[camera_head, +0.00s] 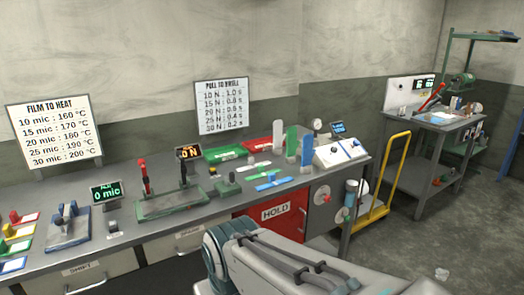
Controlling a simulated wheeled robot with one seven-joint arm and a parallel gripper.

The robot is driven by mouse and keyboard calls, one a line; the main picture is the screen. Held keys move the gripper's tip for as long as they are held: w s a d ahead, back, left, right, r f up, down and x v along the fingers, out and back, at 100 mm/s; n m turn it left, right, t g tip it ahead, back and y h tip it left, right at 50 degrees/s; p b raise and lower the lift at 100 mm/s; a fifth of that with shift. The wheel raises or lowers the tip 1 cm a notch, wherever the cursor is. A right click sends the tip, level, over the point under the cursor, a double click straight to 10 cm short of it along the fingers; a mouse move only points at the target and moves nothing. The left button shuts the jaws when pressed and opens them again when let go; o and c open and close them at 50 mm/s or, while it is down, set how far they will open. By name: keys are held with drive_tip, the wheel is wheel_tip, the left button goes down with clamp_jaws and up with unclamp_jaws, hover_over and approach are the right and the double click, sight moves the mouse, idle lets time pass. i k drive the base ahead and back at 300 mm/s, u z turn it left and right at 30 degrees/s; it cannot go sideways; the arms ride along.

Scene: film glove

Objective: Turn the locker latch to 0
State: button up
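A red locker front marked HOLD (275,211) is set under the bench, right of centre. To its right, a grey panel carries a round pale disc with a small red part (323,196). Whether this disc is the locker latch, and what number it points to, is too small to tell. No latch reading can be made out. My arm crosses the bottom of the view in front of the lower part of the locker and hides some of it. My gripper is outside the view.
The grey bench top (130,243) holds a green-based press (170,203), a blue clamp (68,226), small displays and trays. A yellow cart handle (388,175) stands right of the bench. A side table (440,120) stands farther back. Open floor (430,235) lies at right.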

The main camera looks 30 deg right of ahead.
sight(328, 198)
drive_tip(key=z, duration=1.45)
drive_tip(key=k, duration=0.15)
drive_tip(key=z, duration=0.75)
drive_tip(key=i, duration=1.05)
drive_tip(key=z, duration=0.05)
